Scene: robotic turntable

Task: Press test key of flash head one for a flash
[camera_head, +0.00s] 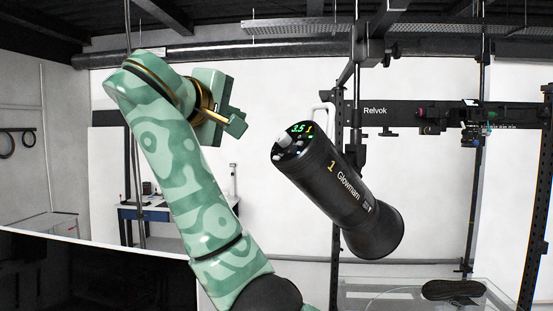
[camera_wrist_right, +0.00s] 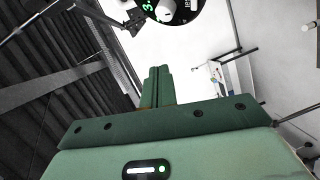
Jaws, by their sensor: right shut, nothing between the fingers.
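Flash head one (camera_head: 345,190) is a black cylinder marked "1" and "Glowmam", hanging tilted in the head view. Its rear panel faces up and left, with a green lit display reading about 3.5, a pale knob and small keys; I cannot tell which is the test key. My right gripper (camera_head: 238,121) is shut and empty, left of the panel and a little above it, with a clear gap. In the right wrist view its closed fingers (camera_wrist_right: 156,86) stand mid-picture, and the panel of flash head one (camera_wrist_right: 180,9) is cut off by the top edge. My left gripper is not in view.
A black rig with a "Relvok" beam (camera_head: 400,112) stands behind and right of the flash head. A dark shoe (camera_head: 453,291) lies on the glass turntable (camera_head: 400,297) at lower right. A blue-edged table (camera_head: 150,212) stands far back left.

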